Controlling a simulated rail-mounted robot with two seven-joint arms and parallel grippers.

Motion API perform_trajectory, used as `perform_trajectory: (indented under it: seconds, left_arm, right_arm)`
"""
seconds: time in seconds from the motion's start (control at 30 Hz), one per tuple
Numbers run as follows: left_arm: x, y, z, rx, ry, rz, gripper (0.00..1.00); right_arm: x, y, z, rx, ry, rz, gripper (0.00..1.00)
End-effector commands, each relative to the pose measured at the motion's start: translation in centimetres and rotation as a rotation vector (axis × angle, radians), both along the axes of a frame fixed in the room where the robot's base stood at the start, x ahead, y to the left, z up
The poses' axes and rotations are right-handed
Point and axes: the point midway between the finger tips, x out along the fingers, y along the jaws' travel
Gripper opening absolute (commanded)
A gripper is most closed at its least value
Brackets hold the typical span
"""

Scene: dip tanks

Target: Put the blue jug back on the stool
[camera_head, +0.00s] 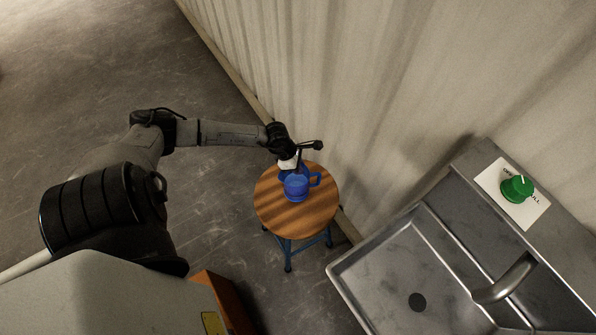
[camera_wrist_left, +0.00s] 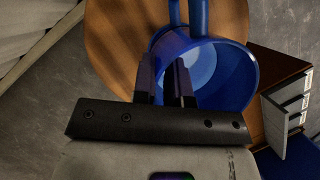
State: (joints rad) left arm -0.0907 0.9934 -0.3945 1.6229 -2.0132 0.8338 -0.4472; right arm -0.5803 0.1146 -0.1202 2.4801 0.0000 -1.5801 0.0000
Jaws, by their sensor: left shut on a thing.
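The blue jug (camera_head: 296,188) appears upright over the round wooden stool (camera_head: 320,215), which has blue legs. From the head view I cannot tell whether its base touches the seat. My left gripper (camera_head: 289,166) is at the jug's far side, at the rim. In the left wrist view the jug (camera_wrist_left: 232,75) shows its open mouth, with its handle pointing up the picture. The fingers of my left gripper (camera_wrist_left: 166,82) are shut on the jug's wall, one inside the rim and one outside. The stool seat (camera_wrist_left: 115,40) lies beneath. My right gripper is not in view.
A steel sink (camera_head: 385,265) with a spout (camera_head: 506,280) and a green knob (camera_head: 517,188) stands right of the stool. A pale curtain-like wall (camera_head: 330,70) runs behind it. A brown box (camera_head: 222,298) stands front left of the stool. Floor at far left is clear.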

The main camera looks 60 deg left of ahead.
Motion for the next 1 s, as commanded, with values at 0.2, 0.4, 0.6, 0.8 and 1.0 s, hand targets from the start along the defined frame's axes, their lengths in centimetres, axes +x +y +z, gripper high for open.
perform_trajectory:
  seconds: [0.2, 0.4, 0.6, 0.8, 1.0]
  left_arm:
    - [0.1, -0.1, -2.8, -0.003, -0.002, 0.003, 0.0]
    - [0.1, 0.0, -3.1, 0.0, -0.002, 0.0, 0.0]
    - [0.1, 0.0, -3.3, 0.0, -0.001, 0.001, 0.0]
    - [0.0, 0.0, -3.4, 0.0, 0.001, 0.001, 0.29]
    - [0.0, 0.0, -3.4, 0.0, 0.001, 0.001, 0.39]
  right_arm:
    - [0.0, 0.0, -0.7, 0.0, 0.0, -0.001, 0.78]
    - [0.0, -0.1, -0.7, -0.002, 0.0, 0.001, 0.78]
    - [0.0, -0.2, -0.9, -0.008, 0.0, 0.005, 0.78]
    - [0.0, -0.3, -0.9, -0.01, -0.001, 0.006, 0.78]
    - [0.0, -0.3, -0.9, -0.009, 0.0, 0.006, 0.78]
